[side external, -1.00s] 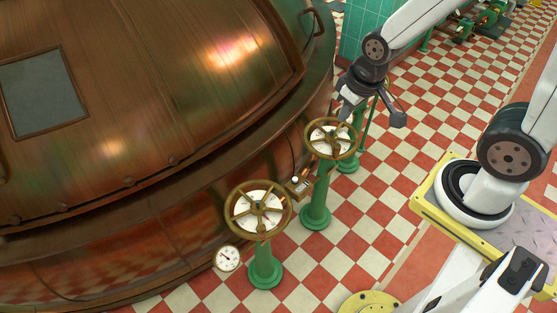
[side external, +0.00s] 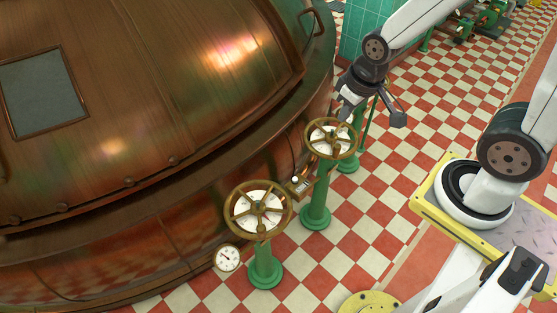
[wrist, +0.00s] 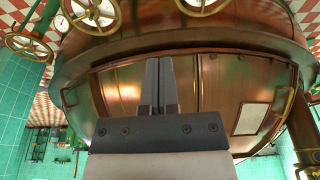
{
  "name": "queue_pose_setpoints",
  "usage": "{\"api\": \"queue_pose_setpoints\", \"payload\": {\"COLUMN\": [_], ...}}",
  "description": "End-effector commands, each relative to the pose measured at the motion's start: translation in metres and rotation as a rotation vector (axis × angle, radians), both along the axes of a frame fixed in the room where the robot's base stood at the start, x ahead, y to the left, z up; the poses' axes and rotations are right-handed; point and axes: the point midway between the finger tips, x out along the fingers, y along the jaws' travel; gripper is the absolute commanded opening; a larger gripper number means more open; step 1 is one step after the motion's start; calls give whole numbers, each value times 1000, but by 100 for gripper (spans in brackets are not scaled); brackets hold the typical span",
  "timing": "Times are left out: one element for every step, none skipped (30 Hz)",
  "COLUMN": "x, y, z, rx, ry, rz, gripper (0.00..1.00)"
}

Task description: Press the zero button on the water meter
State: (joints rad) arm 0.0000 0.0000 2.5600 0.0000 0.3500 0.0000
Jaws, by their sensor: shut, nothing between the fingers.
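A small brass box-like fitting (side external: 300,185) sits between the two handwheels in the side view, by the kettle's lower wall. It may be the water meter, but it is too small for me to make out a zero button. A round white dial gauge (side external: 227,258) is lower left of the near wheel. My gripper (side external: 344,111) is above and behind the far handwheel, apart from the brass fitting. In the wrist view my gripper (wrist: 158,62) is shut and empty, its fingers together in front of the copper kettle.
The near brass handwheel (side external: 232,219) and far handwheel (side external: 309,141) stand on green pedestals. The copper kettle (side external: 150,70) fills the left. In the wrist view, several handwheels (wrist: 22,42) show along the top.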

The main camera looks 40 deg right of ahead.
Motion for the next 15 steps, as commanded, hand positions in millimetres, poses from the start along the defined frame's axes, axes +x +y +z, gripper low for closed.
{"api": "queue_pose_setpoints", "payload": {"x": [0,0,0,0,0,0,0,0,1,1,2,3,4,6,8], "y": [0,0,0,0,0,0,0,0,0,0,0,-1,-1,-1,-2], "z": [0,0,0,0,0,0,0,0,0,0,0,-1,-1,-2,-3], "rx": [0,0,0,0,0,0,0,0,0,0,0,0,0,0,0], "ry": [0,0,0,0,0,0,0,0,-1,-1,-2,-4,-6,-7,-9], "rz": [0,0,0,0,0,0,0,0,-1,-2,-3,-5,-7,-9,-13], "gripper": [0,0,0,0,0,0,0,0,0,0,0,0,0,0,0]}}
